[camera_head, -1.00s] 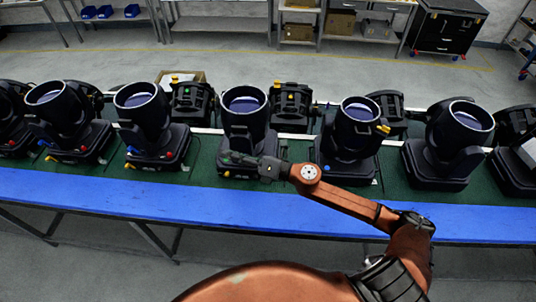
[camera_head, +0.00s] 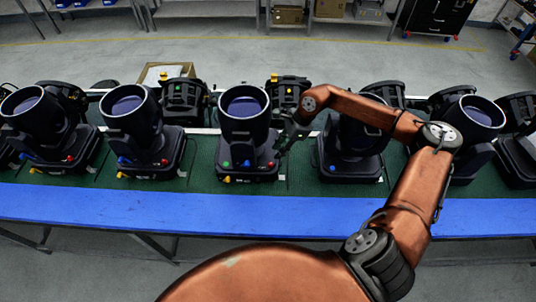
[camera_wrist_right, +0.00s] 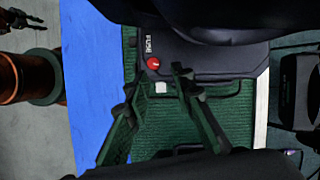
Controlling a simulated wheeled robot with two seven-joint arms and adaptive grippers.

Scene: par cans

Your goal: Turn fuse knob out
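The red fuse knob (camera_wrist_right: 153,63) sits beside the printed FUSE label on the black base of a par can in the right wrist view. In the head view the red knob (camera_head: 270,164) is at the right front of the middle par can (camera_head: 243,135). My right gripper (camera_wrist_right: 156,80) is open and empty, its fingers spread close to the knob, which shows just beyond the fingertips. Whether they touch is not clear. In the head view this gripper (camera_head: 284,143) is at the can's right side. A dark claw-like part (camera_wrist_right: 22,20), perhaps my left gripper, is at the wrist view's upper left.
The same base carries green (camera_head: 227,164), blue (camera_head: 245,163) and yellow (camera_head: 226,180) knobs. Similar par cans stand on both sides, with more behind, on the green table top. A blue strip (camera_head: 130,207) runs along its front edge. My right arm covers part of the can to the right.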

